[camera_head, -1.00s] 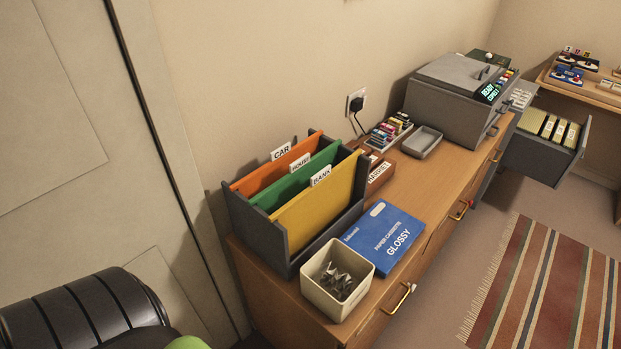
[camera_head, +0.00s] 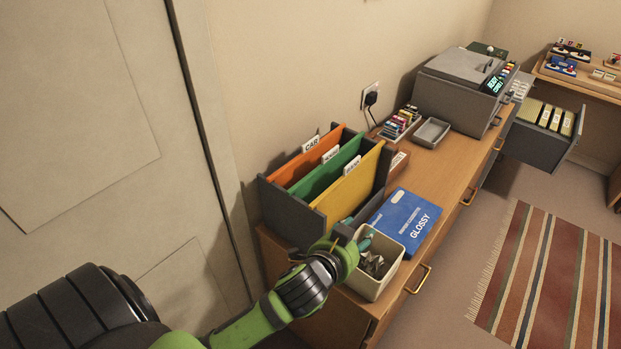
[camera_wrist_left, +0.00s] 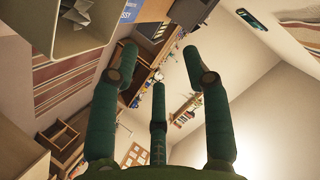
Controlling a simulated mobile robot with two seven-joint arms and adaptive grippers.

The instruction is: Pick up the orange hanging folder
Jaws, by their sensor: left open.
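The orange hanging folder (camera_head: 300,162), with a white tab reading CAR, hangs at the back of a dark grey file holder (camera_head: 291,221) on the wooden cabinet. A green folder (camera_head: 322,176) and a yellow folder (camera_head: 349,192) hang in front of it. My left gripper (camera_head: 357,232) is at the holder's front right corner, beside the cream bin, apart from the orange folder. In the left wrist view its green fingers (camera_wrist_left: 159,85) are spread with nothing between them. The orange folder does not show in that view. My right gripper is out of view.
A printer (camera_head: 458,90) stands farther back. The wall is close behind the holder.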

